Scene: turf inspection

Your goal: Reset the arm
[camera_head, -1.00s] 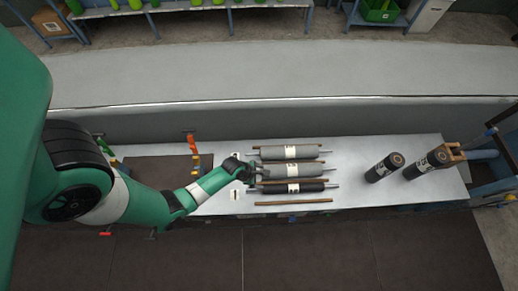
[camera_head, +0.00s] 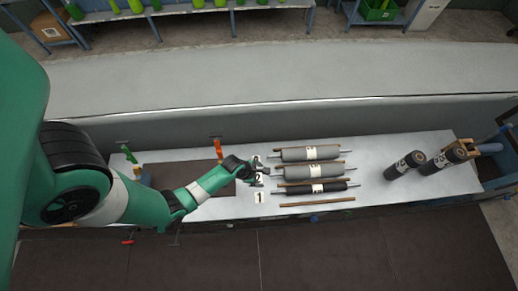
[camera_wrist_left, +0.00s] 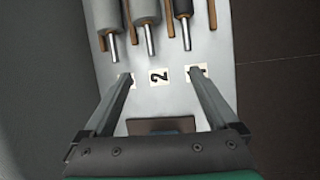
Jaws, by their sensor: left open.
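My left gripper (camera_head: 266,171) is open and empty, just left of the shaft ends of three rollers lying on the pale bench. In the left wrist view its spread fingers (camera_wrist_left: 160,78) reach toward number labels, with nothing between them. The far grey roller (camera_head: 308,154), middle grey roller (camera_head: 312,171) and near dark roller (camera_head: 315,187) lie side by side, separated by wooden strips. Labels "2" (camera_head: 258,178) and "1" (camera_head: 260,198) sit left of them; the gripper partly covers the label area behind. My right gripper is not in view.
A brown mat (camera_head: 192,178) and an orange-handled tool (camera_head: 217,149) are at the left. A grey wall (camera_head: 300,125) runs behind; a loose wooden strip (camera_head: 317,203) lies in front.

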